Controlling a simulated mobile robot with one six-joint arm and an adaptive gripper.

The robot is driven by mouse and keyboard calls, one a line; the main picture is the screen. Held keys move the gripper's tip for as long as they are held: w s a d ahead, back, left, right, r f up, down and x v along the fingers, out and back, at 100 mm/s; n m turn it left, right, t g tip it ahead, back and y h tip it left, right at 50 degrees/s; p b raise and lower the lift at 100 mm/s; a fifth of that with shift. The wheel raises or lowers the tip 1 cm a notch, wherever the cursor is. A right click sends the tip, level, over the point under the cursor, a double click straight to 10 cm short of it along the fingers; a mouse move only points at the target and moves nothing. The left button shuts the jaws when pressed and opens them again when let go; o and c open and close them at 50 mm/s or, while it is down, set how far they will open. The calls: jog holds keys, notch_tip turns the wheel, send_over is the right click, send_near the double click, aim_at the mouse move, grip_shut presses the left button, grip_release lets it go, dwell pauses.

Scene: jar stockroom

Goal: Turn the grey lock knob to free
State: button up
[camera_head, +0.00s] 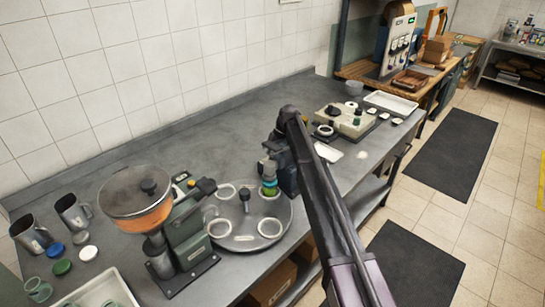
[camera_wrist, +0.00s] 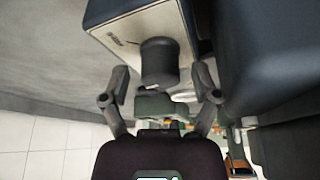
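The dark grey lock knob (camera_wrist: 160,62) shows in the wrist view as a short cylinder in front of a pale labelled plate (camera_wrist: 130,30) on a dark blue housing. My gripper (camera_wrist: 160,80) is open, with one finger on each side of the knob. A narrow gap shows on both sides, so no grip on it is visible. The knob's marking and turned position cannot be read. In the head view, my arm covers part of the dark machine (camera_head: 287,170), and the knob cannot be made out there.
A round turntable (camera_head: 270,238) with white rings and a jar stack (camera_head: 269,187) stand left of the dark machine. A green machine with an orange hopper (camera_head: 150,222) is further left. A beige device (camera_head: 345,122) stands behind on the right. The back of the bench is clear.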

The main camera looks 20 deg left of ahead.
grip_shut()
jog(key=shift+d+m, duration=0.1)
jog(key=shift+m, duration=0.2)
jog(key=shift+m+t+y, duration=0.6)
jog(key=shift+m+t, duration=0.1)
jog(key=shift+m, duration=1.3)
jog(key=shift+o, duration=0.4)
grip_release()
jog(key=shift+n, duration=0.5)
